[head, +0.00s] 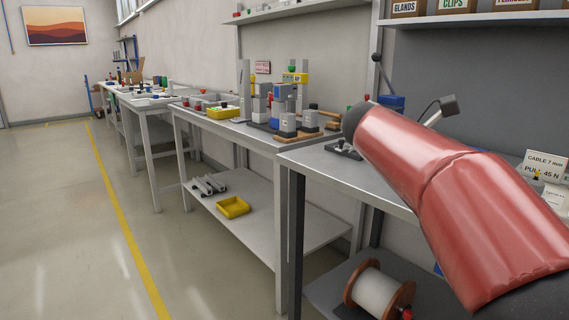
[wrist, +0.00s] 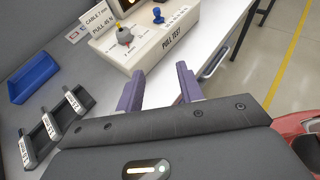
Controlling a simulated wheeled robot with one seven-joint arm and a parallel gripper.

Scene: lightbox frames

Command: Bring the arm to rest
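My arm (head: 440,185), red with a dark end, reaches in from the lower right of the head view and passes over the near bench. My gripper (wrist: 159,86) shows in the wrist view with two purple fingers spread apart. Nothing is between the fingers. They are over or in front of the grey bench top, close to a cream pull-test box (wrist: 145,35) with a yellow and a blue knob. The gripper itself is not clearly seen in the head view.
A blue bin (wrist: 33,77) and a black labelled rack (wrist: 58,125) lie left of the gripper in the wrist view. A cable spool (head: 379,290) is on the lower shelf. Further benches hold tools and parts. The floor left of the yellow line (head: 125,225) is clear.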

